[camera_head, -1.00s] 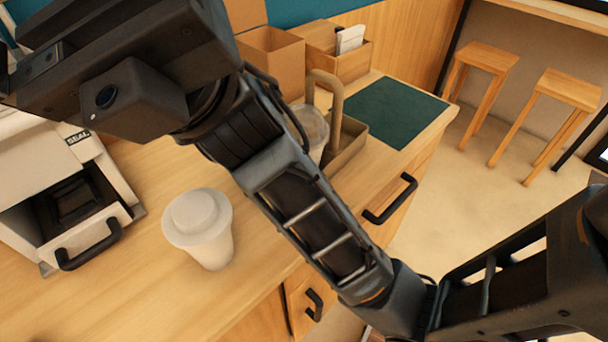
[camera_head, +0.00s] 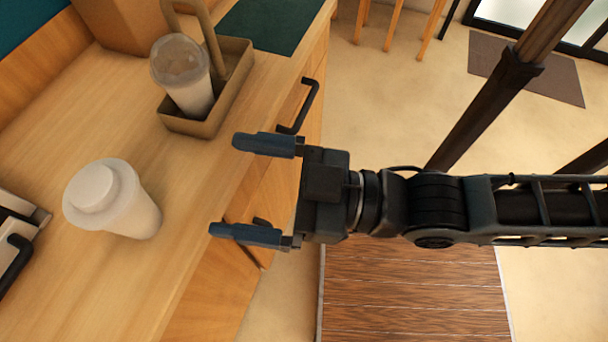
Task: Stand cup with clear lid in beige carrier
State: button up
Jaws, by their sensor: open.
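A cup with a clear domed lid (camera_head: 181,72) stands upright in the near compartment of the beige carrier (camera_head: 222,103), which has a tall looped handle. My gripper (camera_head: 240,188) is open and empty. It points left, in front of the counter's front edge, to the right of and nearer than the carrier, and touches neither the cup nor the carrier. The base of the cup is hidden by the carrier's wall.
A white cup with an opaque white lid (camera_head: 112,198) stands on the wooden counter (camera_head: 60,130). A sealing machine (camera_head: 18,240) is at the left edge. A dark green mat (camera_head: 268,24) lies behind the carrier. Black drawer handles (camera_head: 300,105) stick out in front.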

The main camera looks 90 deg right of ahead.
jog(key=s+d+f+g, duration=0.2)
jog(key=s+f+g, duration=0.2)
jog(key=s, duration=0.3)
jog(key=shift+s+d+f+y, duration=0.2)
jog(key=shift+s+f+y, duration=0.1)
jog(key=shift+f, duration=0.35)
